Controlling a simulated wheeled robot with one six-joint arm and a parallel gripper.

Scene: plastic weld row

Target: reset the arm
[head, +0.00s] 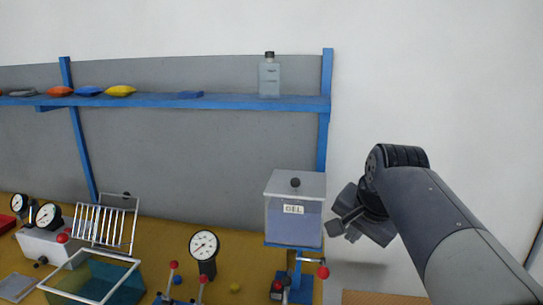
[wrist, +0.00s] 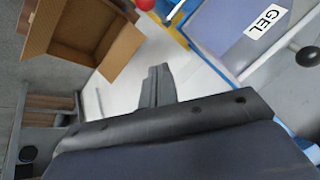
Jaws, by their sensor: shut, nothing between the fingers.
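My arm comes in from the lower right of the head view and bends at a dark joint. My gripper (head: 338,228) hangs at its end, just right of the box labelled GEL (head: 293,222), apart from it as far as I can tell. In the wrist view the fingers (wrist: 156,82) are together with nothing between them. The GEL box also shows at the upper right of the wrist view (wrist: 235,25).
A blue shelf (head: 220,102) holds a bottle (head: 269,78) and coloured bags. The bench (head: 150,215) carries gauges (head: 204,246), a wire rack (head: 100,226) and a teal tank (head: 95,278). An open cardboard box (wrist: 120,50) shows in the wrist view. White wall is clear above my arm.

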